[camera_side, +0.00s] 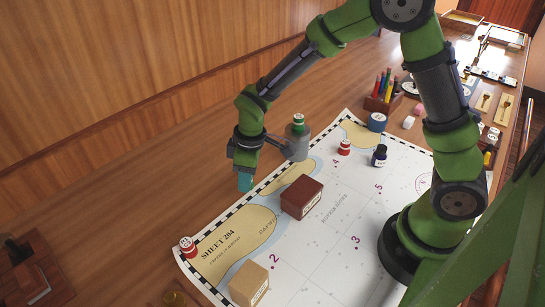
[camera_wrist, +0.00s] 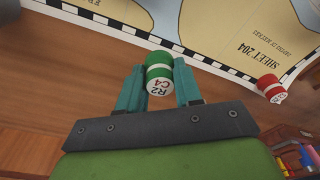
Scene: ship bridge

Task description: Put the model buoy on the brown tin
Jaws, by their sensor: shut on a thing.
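My gripper (camera_side: 245,184) hangs over the table just beyond the chart's upper left border, pointing down. In the wrist view my gripper (camera_wrist: 160,88) is shut on a green and white model buoy (camera_wrist: 159,74), whose white top, marked in red and black, faces the camera. In the side view the fingers mostly hide this buoy. The brown tin (camera_side: 302,197), a dark red-brown box with a pale label, lies on the chart to the right of my gripper, apart from it. Its top is bare. I cannot tell how high the held buoy is above the table.
Another green buoy (camera_side: 298,121) stands on a grey cylinder (camera_side: 297,146) beside my wrist. Red buoys stand at the chart's left corner (camera_side: 188,247) and farther back (camera_side: 344,147). A tan box (camera_side: 249,285) is at the front. An ink bottle (camera_side: 379,156) and pencil holder (camera_side: 382,100) stand behind.

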